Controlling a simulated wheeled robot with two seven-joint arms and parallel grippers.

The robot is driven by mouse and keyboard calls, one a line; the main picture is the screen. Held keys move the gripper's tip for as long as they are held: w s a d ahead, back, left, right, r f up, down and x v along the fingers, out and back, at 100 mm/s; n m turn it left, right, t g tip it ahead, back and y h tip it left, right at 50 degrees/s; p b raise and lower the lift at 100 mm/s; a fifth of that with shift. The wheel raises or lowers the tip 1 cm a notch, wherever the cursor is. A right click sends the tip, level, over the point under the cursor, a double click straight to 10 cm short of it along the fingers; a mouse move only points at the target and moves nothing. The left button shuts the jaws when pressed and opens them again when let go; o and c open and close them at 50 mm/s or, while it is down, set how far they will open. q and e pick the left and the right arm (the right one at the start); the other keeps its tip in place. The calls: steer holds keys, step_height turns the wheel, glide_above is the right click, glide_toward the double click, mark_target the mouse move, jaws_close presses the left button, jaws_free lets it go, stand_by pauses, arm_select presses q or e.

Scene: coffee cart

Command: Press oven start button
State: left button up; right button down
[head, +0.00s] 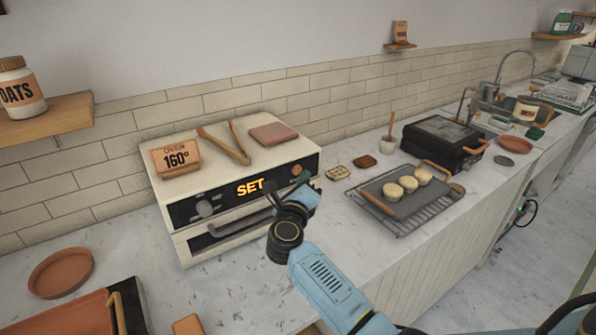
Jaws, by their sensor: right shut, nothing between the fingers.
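The oven (180,248) is a cream countertop box with a dark front panel, standing tilted in my view at centre left. Its display (250,187) reads "SET" in orange letters. A grey knob (205,208) is at the left of the panel, and a small orange-red button (297,170) is at the right end. The gripper and wrist hide part of the oven door. My left gripper is not in view.
On the oven top are a "160°" sign (176,158), wooden tongs (226,146) and a folded brown cloth (273,133). To the right, a wire rack (405,226) bears a tray with several buns. A black grill (440,142) stands behind. A terracotta plate (61,273) lies front left.

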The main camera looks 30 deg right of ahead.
stand_by(0.5)
steer(key=shift+w, duration=0.45)
steer(key=shift+w+a+b, duration=0.1)
steer(key=shift+w+b, duration=0.25)
steer(key=shift+b, duration=0.05)
stand_by(0.4)
steer(key=shift+s, duration=0.1)
steer(key=shift+s+p, duration=0.6)
steer(key=shift+s, duration=0.15)
steer(key=shift+s+d+p, duration=0.15)
steer(key=shift+s+p, duration=0.6)
steer(key=shift+s, duration=0.5)
steer(key=shift+s+d+p, duration=0.1)
steer(key=shift+s+p, duration=0.6)
steer(key=shift+s, duration=0.5)
